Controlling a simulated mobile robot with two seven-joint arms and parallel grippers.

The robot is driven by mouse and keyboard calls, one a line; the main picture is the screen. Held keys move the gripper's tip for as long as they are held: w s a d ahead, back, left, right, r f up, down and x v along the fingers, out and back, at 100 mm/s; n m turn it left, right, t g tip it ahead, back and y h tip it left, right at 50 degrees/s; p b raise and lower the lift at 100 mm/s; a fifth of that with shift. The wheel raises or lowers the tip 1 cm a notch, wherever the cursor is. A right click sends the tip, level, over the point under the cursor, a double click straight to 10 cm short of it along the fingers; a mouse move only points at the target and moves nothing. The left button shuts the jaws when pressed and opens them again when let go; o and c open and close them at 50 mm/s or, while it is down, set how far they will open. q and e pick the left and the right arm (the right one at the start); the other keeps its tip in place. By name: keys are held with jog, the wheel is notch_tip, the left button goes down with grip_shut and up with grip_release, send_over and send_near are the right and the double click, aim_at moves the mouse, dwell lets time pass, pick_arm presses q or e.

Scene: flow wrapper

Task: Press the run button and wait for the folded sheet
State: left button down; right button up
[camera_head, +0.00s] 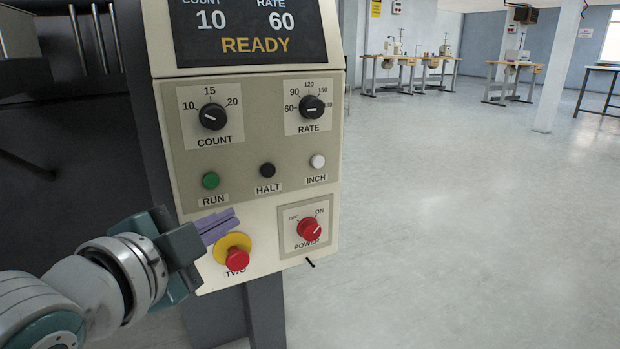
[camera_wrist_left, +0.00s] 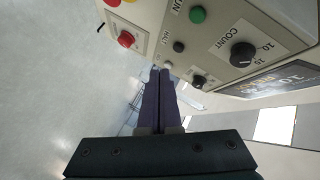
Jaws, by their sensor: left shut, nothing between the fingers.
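The green RUN button (camera_head: 210,180) is on the left of the beige control panel (camera_head: 240,145), above its label; it also shows in the left wrist view (camera_wrist_left: 197,14). My left gripper (camera_head: 237,217) has purple fingers, shut with nothing between them. In the head view its tips appear below the RUN button and just above the red mushroom button (camera_head: 237,259) on its yellow base. The gap to the panel is hard to judge. The display (camera_head: 250,32) reads COUNT 10, RATE 60, READY. No folded sheet is in view. My right gripper is not in view.
A black HALT button (camera_head: 267,170) and a white INCH button (camera_head: 318,161) sit beside RUN. The COUNT knob (camera_head: 212,117) and RATE knob (camera_head: 312,107) are above. The red POWER knob (camera_head: 309,229) is at lower right. The floor right of the panel is clear.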

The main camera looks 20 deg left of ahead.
aim_at(211, 181)
pick_arm(q)
jog(key=shift+w+a+b, duration=0.9)
jog(key=shift+w+a, duration=0.5)
jog(key=shift+a, duration=0.3)
jog(key=shift+w+a+b, duration=0.85)
jog(key=shift+w+a, duration=0.55)
jog(key=shift+a, duration=0.25)
jog(key=shift+w+a, duration=0.25)
